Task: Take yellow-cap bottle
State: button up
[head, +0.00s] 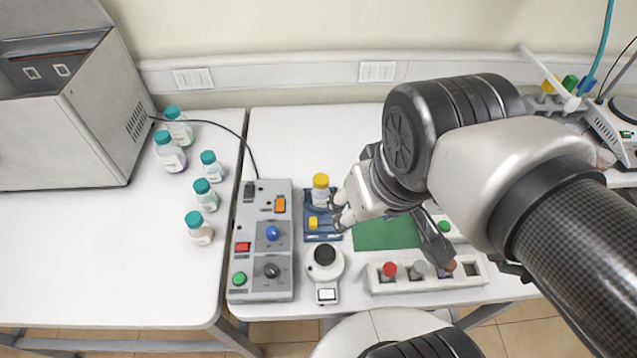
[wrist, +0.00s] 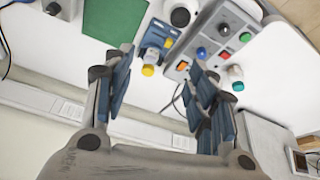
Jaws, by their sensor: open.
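The yellow-cap bottle (head: 320,193) is a small white bottle standing upright at the back of a blue holder (head: 324,237) on the right-hand table. My gripper (head: 341,211) is just right of the bottle in the head view, its fingertips close by; contact cannot be told there. In the wrist view the bottle (wrist: 151,57) appears in the gap between the two spread fingers of my gripper (wrist: 165,78), beyond their tips. The gripper is open and holds nothing. A small yellow block (head: 313,222) sits on the holder in front of the bottle.
A grey control box (head: 262,280) with buttons stands left of the holder. A round black-topped device (head: 325,262) is in front. A green mat (head: 385,234) and white rack (head: 470,272) lie right. Several teal-cap bottles (head: 205,194) stand on the left table.

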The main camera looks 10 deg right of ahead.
jog(key=o, duration=0.3)
jog(key=w+n, duration=0.1)
jog(key=w, duration=0.2)
jog(key=w+n+g+p, duration=0.1)
jog(key=w, duration=0.3)
jog(key=w+r+g+p, duration=0.1)
jog(key=w, duration=0.3)
jog(key=shift+w+n, duration=0.25)
jog(key=shift+n, duration=0.15)
jog(key=n+g+p, duration=0.2)
jog(key=n+p, duration=0.1)
send_over(321, 179)
notch_tip(321, 179, down, 8)
notch_tip(321, 179, down, 18)
jog(key=b, duration=0.4)
jog(key=shift+r, duration=0.1)
jog(key=shift+c, duration=0.2)
jog(key=c, duration=1.2)
